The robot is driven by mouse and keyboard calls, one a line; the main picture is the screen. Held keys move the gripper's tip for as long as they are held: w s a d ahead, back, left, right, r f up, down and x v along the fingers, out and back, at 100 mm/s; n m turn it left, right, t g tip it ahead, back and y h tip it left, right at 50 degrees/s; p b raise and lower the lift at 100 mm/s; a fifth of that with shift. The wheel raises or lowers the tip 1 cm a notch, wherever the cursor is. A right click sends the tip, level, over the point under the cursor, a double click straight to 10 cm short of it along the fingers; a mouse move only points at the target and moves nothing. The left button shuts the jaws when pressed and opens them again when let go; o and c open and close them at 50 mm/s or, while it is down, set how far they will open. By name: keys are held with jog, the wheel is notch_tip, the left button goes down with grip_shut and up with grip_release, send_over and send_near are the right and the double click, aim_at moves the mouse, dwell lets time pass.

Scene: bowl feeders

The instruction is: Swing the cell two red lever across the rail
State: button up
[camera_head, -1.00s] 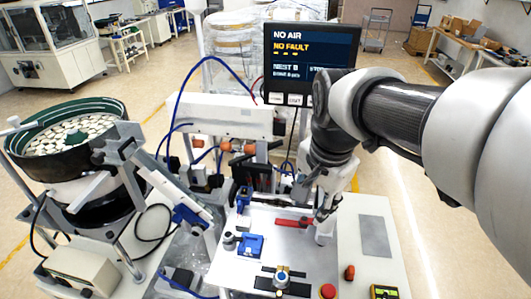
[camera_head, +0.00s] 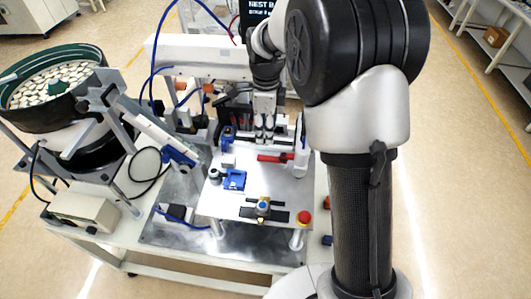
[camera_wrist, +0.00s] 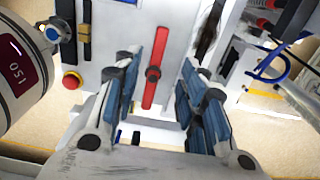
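The red lever (camera_head: 275,157) lies roughly left to right on the pale plate (camera_head: 262,190), near its back edge. In the wrist view the red lever (camera_wrist: 150,92) runs up the middle, with a dark round knob on it. My gripper (camera_head: 265,138) points down just behind the lever in the head view. In the wrist view my gripper (camera_wrist: 160,80) is open, with blue-grey finger pads apart on either side of the lever. No contact with the lever shows. Which cell this is and the rail cannot be told for sure.
A blue block (camera_head: 234,180) and a red button (camera_head: 304,217) sit on the plate, with a blue-topped knob (camera_head: 263,206) at its front. A bowl feeder (camera_head: 52,90) stands at left. A screen (camera_head: 256,12) is partly cut off at the top.

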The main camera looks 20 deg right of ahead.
aim_at(266, 157)
notch_tip(266, 157, down, 11)
jog(key=shift+f+b, duration=0.2)
jog(key=shift+b, duration=0.45)
jog(key=shift+c, duration=0.3)
grip_shut()
